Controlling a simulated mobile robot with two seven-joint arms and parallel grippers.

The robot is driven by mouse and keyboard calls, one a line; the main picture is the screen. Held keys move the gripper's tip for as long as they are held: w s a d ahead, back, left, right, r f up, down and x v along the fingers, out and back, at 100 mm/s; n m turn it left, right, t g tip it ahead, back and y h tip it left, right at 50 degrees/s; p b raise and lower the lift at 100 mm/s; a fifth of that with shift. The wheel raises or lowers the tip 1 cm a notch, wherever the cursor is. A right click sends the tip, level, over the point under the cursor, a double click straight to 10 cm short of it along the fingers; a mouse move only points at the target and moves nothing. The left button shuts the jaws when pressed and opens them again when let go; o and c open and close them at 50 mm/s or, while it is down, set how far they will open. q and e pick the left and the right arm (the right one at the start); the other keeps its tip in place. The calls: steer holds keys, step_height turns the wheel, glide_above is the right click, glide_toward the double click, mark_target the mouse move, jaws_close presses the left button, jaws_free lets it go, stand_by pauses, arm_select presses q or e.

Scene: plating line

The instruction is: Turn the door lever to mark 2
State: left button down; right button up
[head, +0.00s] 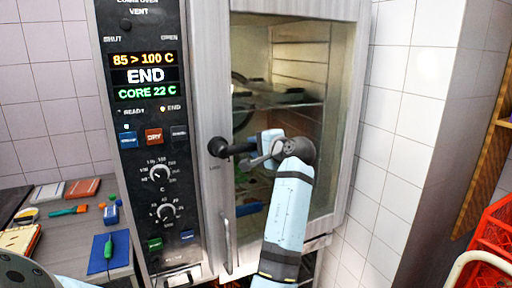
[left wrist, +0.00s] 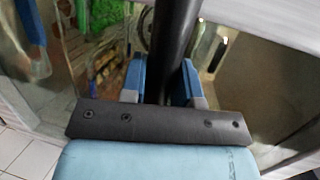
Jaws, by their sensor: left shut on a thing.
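The oven's black door lever (head: 236,149) lies about level across the door's left frame, with a round black knob at its left end. My left gripper (head: 262,147) is shut on the lever at its right part, in front of the glass. In the left wrist view the lever (left wrist: 174,45) shows as a dark bar running between the two blue fingers of my left gripper (left wrist: 163,82). Small lettering sits below the knob, too small to read; I cannot tell which mark the lever points at. The oven door (head: 345,100) looks shut. My right gripper is not in view.
The control panel (head: 148,130) left of the door reads END and CORE 22 C. A vertical door handle (head: 227,245) is below the lever. A side counter (head: 70,255) holds a blue board (head: 100,265) and small items. A red crate (head: 490,240) stands at right.

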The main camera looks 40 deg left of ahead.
arm_select(q)
steer(key=c, duration=0.9)
jaws_free()
steer(key=shift+r, duration=0.1)
steer(key=shift+o, duration=0.2)
steer(key=shift+d, duration=0.15)
steer(key=shift+d, duration=0.3)
steer(key=b+v, duration=0.2)
steer(key=v, duration=1.1)
steer(key=shift+b, duration=0.3)
